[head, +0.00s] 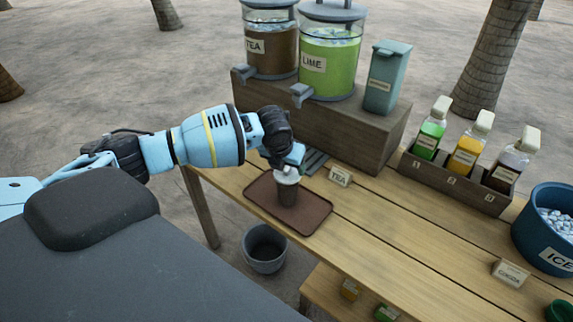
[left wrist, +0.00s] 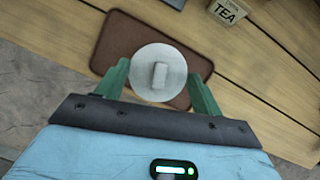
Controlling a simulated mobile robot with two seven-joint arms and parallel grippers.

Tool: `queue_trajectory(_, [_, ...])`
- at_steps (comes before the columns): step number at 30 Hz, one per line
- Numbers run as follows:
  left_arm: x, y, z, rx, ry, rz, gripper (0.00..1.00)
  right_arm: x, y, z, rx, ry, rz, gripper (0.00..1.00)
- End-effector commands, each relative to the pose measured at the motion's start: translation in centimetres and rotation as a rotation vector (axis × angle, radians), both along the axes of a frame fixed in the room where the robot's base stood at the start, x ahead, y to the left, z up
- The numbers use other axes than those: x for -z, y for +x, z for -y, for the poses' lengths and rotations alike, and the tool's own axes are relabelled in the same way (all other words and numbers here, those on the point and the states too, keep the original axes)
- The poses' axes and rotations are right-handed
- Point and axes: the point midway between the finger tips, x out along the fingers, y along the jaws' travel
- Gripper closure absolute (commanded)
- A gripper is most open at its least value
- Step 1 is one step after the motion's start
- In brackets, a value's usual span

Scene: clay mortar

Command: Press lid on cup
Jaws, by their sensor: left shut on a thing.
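A dark cup (head: 287,194) stands upright on a brown tray (head: 316,218) at the near left end of the wooden table. A pale round lid (head: 288,179) is at the cup's mouth. From here I cannot tell whether it is fully seated. My left gripper (head: 290,168) reaches down from above and is shut on the lid. In the left wrist view the lid (left wrist: 160,72) shows from above, with a small raised tab, between the two green fingers. It hides the cup there. My right gripper is not in view.
A TEA sign (head: 340,176) stands just right of the tray. Behind is a wooden riser (head: 330,130) with tea and lime dispensers. A bottle rack (head: 455,185) and a blue ice bucket (head: 545,235) are to the right. A grey bin (head: 265,250) stands below the table's edge.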

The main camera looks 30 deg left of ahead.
Motion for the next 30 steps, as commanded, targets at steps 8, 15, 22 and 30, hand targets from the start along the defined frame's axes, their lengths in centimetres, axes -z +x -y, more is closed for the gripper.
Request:
queue_trajectory(8, [-0.03, 0.00, 0.02, 0.000, 0.000, 0.000, 0.61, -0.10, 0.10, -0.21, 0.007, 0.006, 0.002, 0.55])
queue_trajectory(15, [-0.11, 0.03, 0.03, 0.000, -0.001, 0.001, 0.61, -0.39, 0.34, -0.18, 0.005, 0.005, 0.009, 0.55])
queue_trajectory(22, [-0.03, 0.02, 0.02, 0.000, 0.000, 0.000, 0.61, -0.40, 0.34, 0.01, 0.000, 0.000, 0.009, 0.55])
queue_trajectory(30, [-0.02, 0.03, 0.01, 0.000, 0.000, 0.000, 0.61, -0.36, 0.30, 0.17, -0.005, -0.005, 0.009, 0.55])
